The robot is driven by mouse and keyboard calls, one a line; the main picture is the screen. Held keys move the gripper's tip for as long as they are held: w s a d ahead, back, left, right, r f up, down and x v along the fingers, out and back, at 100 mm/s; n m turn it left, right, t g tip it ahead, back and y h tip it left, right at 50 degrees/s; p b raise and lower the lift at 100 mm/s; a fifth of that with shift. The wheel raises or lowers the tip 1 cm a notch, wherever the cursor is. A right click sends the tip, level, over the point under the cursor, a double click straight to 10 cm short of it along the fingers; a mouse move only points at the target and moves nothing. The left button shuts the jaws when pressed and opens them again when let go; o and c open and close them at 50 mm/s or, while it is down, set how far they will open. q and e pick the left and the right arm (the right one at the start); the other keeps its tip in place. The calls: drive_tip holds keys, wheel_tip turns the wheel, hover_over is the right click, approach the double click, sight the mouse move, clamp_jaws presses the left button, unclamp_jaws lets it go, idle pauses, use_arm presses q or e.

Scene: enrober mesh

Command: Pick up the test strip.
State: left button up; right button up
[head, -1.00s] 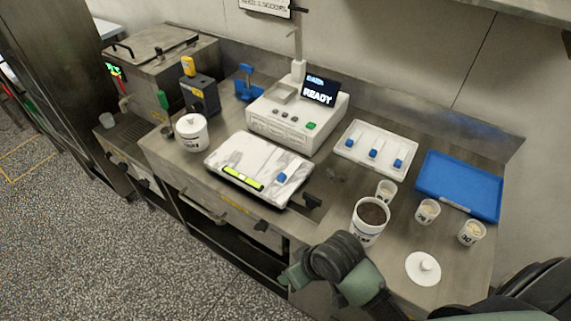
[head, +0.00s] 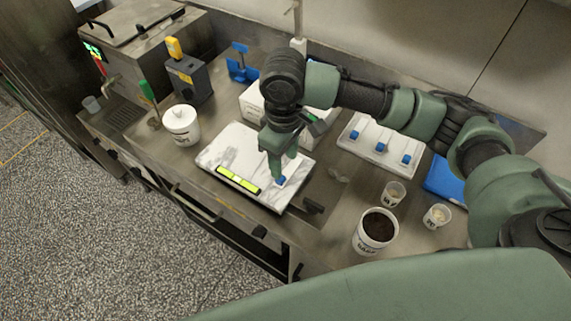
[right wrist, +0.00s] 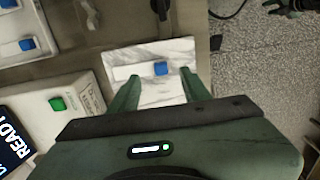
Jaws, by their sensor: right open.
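The test strip appears as a pale, narrow strip with a blue block (right wrist: 160,68) on a white marbled slab (right wrist: 178,48) in the right wrist view. In the head view the blue block (head: 281,181) shows near the right end of the slab (head: 232,140), partly behind my right gripper. My right gripper (head: 276,176) is open and points down over that end. In the right wrist view its fingers (right wrist: 160,76) are on either side of the blue block, apart from it, with nothing held. The height of the fingertips above the slab is hard to tell. My left gripper is not in view.
A yellow-green level (head: 238,179) lies along the slab's front edge. A white tray (head: 350,139) with blue-tabbed pieces stands to the right. A cup of dark contents (head: 375,229) and small cups (head: 394,193) stand at front right. A lidded white pot (head: 181,125) is at left.

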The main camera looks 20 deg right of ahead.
sight(282, 179)
drive_tip(key=shift+f, duration=0.4)
drive_tip(key=f+p, duration=0.1)
drive_tip(key=f, duration=0.1)
drive_tip(key=f+p, duration=0.1)
drive_tip(key=f, duration=0.2)
drive_tip(key=shift+w+a+f, duration=0.2)
drive_tip(key=shift+f, duration=0.6)
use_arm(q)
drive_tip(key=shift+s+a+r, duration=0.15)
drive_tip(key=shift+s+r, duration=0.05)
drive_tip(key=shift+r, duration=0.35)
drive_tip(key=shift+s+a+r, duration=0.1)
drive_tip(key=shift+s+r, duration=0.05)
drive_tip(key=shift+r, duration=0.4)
use_arm(e)
clamp_jaws()
